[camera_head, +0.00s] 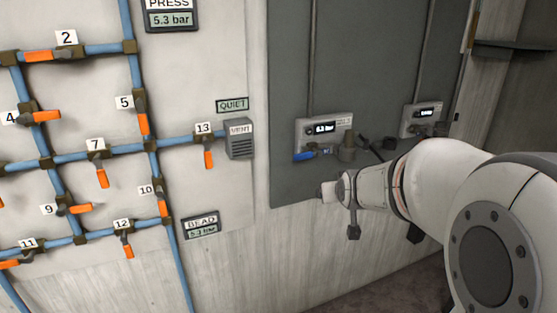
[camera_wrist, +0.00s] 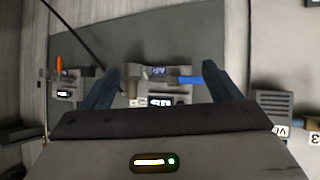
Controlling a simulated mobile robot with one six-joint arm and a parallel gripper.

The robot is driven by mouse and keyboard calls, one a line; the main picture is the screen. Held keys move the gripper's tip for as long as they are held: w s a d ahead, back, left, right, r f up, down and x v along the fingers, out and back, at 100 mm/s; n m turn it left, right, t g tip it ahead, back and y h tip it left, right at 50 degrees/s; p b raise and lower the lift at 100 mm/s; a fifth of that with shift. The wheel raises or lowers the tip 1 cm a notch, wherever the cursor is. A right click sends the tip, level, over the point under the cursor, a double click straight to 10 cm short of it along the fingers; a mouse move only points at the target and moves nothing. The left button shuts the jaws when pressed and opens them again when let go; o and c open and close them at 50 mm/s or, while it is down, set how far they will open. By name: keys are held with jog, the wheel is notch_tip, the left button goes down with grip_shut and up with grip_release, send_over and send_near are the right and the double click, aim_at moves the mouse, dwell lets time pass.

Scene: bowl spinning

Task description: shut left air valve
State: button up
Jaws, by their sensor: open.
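The left air valve has a blue lever (camera_head: 303,156) below a small grey unit (camera_head: 322,131) reading about 6.1 bar on the dark panel. The lever lies roughly level, pointing left. In the wrist view, which appears turned over, the blue lever (camera_wrist: 188,79) points right from its unit. My gripper (camera_wrist: 160,66) is open, with its two dark fingers on either side of the unit and lever in that picture. In the head view my wrist is just below and right of the lever; the fingertips are hard to make out.
A second grey unit (camera_head: 422,117) sits to the right on the panel, partly behind my arm; an orange part (camera_wrist: 59,65) shows by it in the wrist view. A vent box (camera_head: 239,139) and blue pipes with several orange-handled valves cover the left wall.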

aim_at(304, 157)
jog(key=w+a+n+t+y, duration=0.1)
jog(key=w+t+y, duration=0.1)
jog(key=w, duration=0.5)
jog(key=w+a+f+n+t+y+b, duration=0.1)
jog(key=w+a+t+y, duration=0.1)
jog(key=w, duration=0.6)
jog(key=w+a+n+t+y+b, duration=0.1)
jog(key=w+a+t+y, duration=0.1)
jog(key=w, duration=0.6)
jog(key=shift+w+a+f+n+y, duration=0.15)
jog(key=shift+n+y, duration=0.15)
jog(key=shift+y, duration=0.2)
jog(key=shift+c, duration=0.6)
